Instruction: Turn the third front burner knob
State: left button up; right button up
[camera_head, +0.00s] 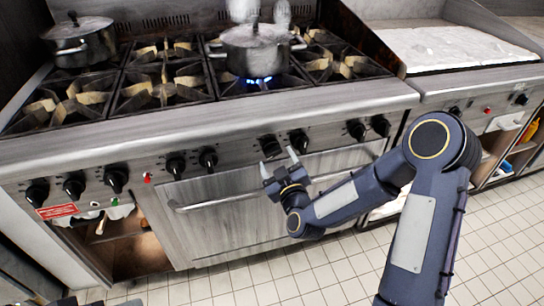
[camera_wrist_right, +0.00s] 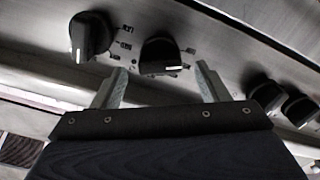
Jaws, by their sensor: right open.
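Black burner knobs run along the stove's front panel in the head view. One knob (camera_head: 270,146) and its neighbour (camera_head: 299,141) are at the middle, close to my right gripper (camera_head: 278,159). The gripper is open and empty, its fingers pointing up at the panel. In the right wrist view, a knob (camera_wrist_right: 160,55) with a white mark lies just beyond and between the two open fingertips (camera_wrist_right: 160,82). Another knob (camera_wrist_right: 90,36) is to its left, outside the fingers. I cannot tell which knob counts as the third. My left gripper is not in view.
A lidded pot (camera_head: 255,52) stands over a lit blue flame (camera_head: 258,80). Another pot (camera_head: 80,42) is at the back left. The oven door handle (camera_head: 215,201) juts out below the knobs. More knobs (camera_head: 357,130) are to the right.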

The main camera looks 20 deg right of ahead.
aim_at(275, 155)
jog(key=shift+w+a, duration=0.1)
jog(key=shift+w, duration=2)
jog(key=c, duration=0.9)
